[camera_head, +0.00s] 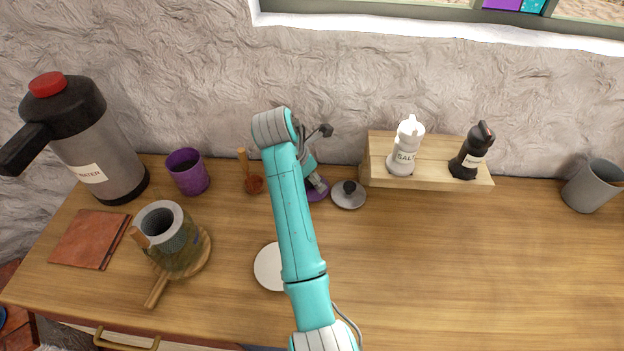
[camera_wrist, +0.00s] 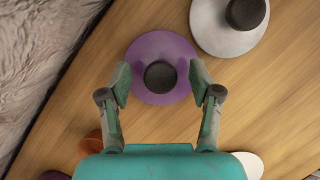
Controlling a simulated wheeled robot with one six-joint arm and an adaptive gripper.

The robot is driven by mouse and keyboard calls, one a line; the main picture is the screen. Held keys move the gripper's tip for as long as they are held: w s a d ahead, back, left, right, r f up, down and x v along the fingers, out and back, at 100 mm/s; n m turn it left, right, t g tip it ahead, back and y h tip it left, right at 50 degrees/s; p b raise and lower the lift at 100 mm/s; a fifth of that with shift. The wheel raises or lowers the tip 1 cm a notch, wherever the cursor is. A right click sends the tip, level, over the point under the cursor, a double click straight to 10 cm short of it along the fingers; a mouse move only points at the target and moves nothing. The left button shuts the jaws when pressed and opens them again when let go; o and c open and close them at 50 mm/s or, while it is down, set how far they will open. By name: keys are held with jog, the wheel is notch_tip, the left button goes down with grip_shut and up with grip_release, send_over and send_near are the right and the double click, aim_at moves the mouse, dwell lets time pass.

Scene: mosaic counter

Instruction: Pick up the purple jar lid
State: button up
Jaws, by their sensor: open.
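The purple jar lid (camera_wrist: 160,52) is a flat disc with a dark round knob, lying on the wooden counter. In the head view only part of the purple lid (camera_head: 317,191) shows, as my arm and gripper cover much of it. My gripper (camera_wrist: 158,82) is open in the wrist view, with its two fingertips on either side of the knob, over the near part of the lid. I cannot tell whether the fingers touch it. In the head view my gripper (camera_head: 317,183) is down at the lid, near the wall.
A grey lid (camera_head: 348,196) with a dark knob lies close to the right. A wooden shelf (camera_head: 430,180) holds salt and pepper mills. A white disc (camera_head: 268,268) lies nearer. The right counter is largely clear.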

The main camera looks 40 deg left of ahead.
jog(key=shift+w+f, duration=0.1)
jog(key=shift+f, duration=0.25)
grip_shut()
